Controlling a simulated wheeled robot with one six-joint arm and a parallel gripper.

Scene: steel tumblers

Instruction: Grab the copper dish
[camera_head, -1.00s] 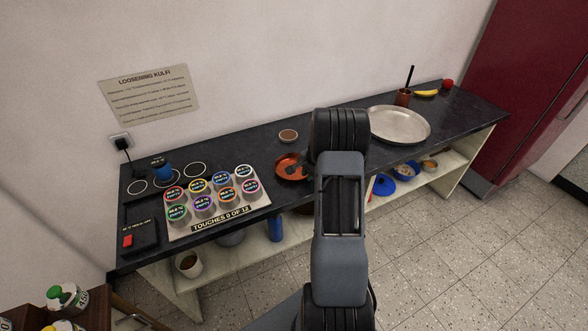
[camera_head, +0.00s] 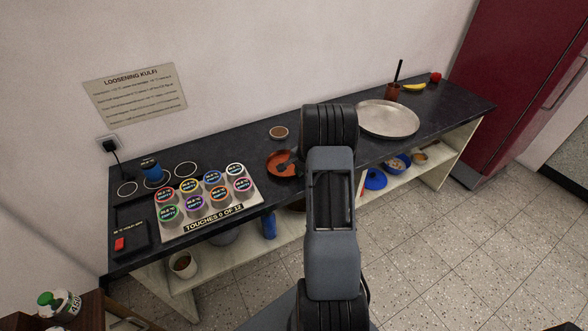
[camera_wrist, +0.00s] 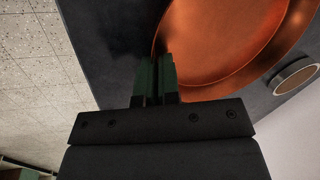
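The copper dish (camera_head: 279,160) is a shallow round orange-brown dish on the dark counter, left of my arm in the head view. It fills the upper right of the wrist view (camera_wrist: 225,60). My gripper (camera_head: 291,166) is at the dish's near right side. In the wrist view my gripper (camera_wrist: 156,62) has its two green-padded fingers close together, with the dish's rim running between them. The gap is narrow and the fingers look shut on the rim. The part of the rim between and behind the fingers is hidden. The dish looks empty.
A small brown-filled cup (camera_head: 279,132) stands just behind the dish. Several labelled tumblers stand on a board (camera_head: 212,222) to the left. A large steel plate (camera_head: 388,119) lies to the right of my arm. The counter's front edge (camera_head: 240,216) is close to the dish.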

